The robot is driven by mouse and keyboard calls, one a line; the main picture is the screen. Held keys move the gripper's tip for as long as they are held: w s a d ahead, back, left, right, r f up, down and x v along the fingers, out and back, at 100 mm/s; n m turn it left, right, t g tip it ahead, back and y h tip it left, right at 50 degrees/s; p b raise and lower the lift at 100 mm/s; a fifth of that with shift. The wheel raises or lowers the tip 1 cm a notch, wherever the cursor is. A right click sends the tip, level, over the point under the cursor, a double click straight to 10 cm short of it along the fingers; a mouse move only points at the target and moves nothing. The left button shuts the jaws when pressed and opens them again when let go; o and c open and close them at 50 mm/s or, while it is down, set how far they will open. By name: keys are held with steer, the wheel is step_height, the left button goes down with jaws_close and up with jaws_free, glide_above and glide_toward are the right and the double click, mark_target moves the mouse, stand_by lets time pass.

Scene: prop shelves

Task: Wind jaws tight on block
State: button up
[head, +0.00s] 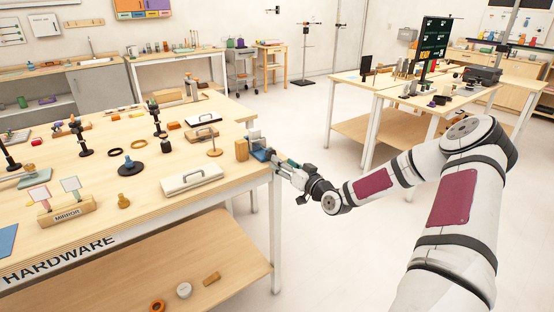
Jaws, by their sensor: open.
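A small blue vise (262,155) with a light grey upper part stands at the right edge of the near wooden table. A wooden block (242,150) stands upright close to its left side; I cannot tell whether it sits between the jaws. My gripper (277,163) is at the right side of the vise, just off the table edge, and reaches in from the right. It is open. The vise's handle or screw is too small and too covered by the gripper to make out, and I cannot tell whether the fingers touch it.
The near table (228,181) carries a white case (191,179), a small round stand (214,150), a dark-based post (131,167) and a mirror holder (67,213). A lower shelf (160,262) holds a few loose pieces. Open floor lies right of the table, before another table (350,78).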

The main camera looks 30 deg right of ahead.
steer(key=s, duration=0.6)
steer(key=shift+s+d, duration=0.1)
stand_by(0.5)
